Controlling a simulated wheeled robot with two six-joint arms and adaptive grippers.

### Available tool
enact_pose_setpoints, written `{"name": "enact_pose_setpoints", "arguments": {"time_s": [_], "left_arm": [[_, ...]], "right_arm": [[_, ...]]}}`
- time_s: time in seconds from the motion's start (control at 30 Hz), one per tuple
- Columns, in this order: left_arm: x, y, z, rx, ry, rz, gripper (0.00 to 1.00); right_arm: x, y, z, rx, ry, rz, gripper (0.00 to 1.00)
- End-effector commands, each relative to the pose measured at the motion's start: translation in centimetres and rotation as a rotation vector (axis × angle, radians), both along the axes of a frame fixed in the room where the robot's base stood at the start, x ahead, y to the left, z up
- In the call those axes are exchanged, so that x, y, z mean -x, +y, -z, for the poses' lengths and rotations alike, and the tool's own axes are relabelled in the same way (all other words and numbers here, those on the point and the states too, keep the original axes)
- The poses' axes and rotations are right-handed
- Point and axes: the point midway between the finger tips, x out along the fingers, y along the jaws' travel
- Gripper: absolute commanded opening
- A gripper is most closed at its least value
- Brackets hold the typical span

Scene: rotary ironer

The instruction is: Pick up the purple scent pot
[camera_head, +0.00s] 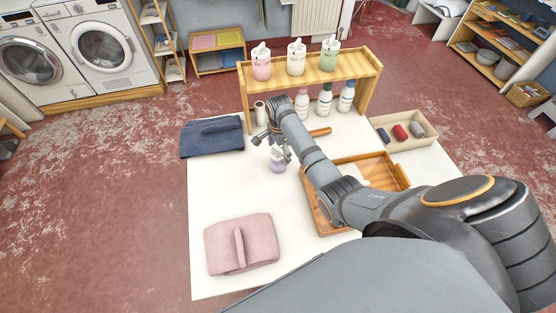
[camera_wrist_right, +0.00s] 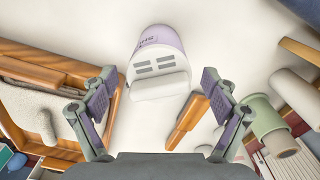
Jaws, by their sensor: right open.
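The purple scent pot (camera_head: 278,164) stands on the white table, just below my right gripper in the head view. In the right wrist view the pot (camera_wrist_right: 163,48) has a lilac body with lettering and a white top with grey slots. My right gripper (camera_head: 276,142) is open. In the wrist view its two fingers (camera_wrist_right: 158,80) are spread wide, with the pot's white top ahead between them and no finger touching it that I can see. In the head view the gripper partly hides the pot. My left gripper is not in view.
A folded pink cloth (camera_head: 241,243) and a folded dark blue cloth (camera_head: 211,137) lie at the table's left. A wooden tray (camera_head: 403,178) is right of the pot, partly behind my arm. A wooden shelf (camera_head: 320,78) bears several dispensers; bottles stand below. A cream bin (camera_head: 428,125) holds small rolls.

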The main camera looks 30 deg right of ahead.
Motion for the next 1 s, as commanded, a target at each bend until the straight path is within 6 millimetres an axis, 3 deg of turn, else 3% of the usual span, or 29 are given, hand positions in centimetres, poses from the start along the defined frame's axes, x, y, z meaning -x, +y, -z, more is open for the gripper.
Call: {"name": "enact_pose_setpoints", "arguments": {"time_s": [0.1,0.3,0.57,0.9,1.0], "left_arm": [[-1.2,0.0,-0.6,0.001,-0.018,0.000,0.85],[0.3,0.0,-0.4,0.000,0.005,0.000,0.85],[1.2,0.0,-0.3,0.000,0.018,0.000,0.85],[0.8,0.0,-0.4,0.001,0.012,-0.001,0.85],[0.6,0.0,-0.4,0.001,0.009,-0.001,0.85]], "right_arm": [[0.1,0.3,1.5,-0.001,0.005,0.000,0.87],[0.0,0.4,4.6,0.000,0.003,0.001,0.87],[0.0,0.4,5.0,0.000,0.000,0.000,0.87],[0.0,0.4,5.0,0.000,0.001,0.000,0.41],[0.0,0.4,5.0,0.000,0.001,0.000,0.31]]}}
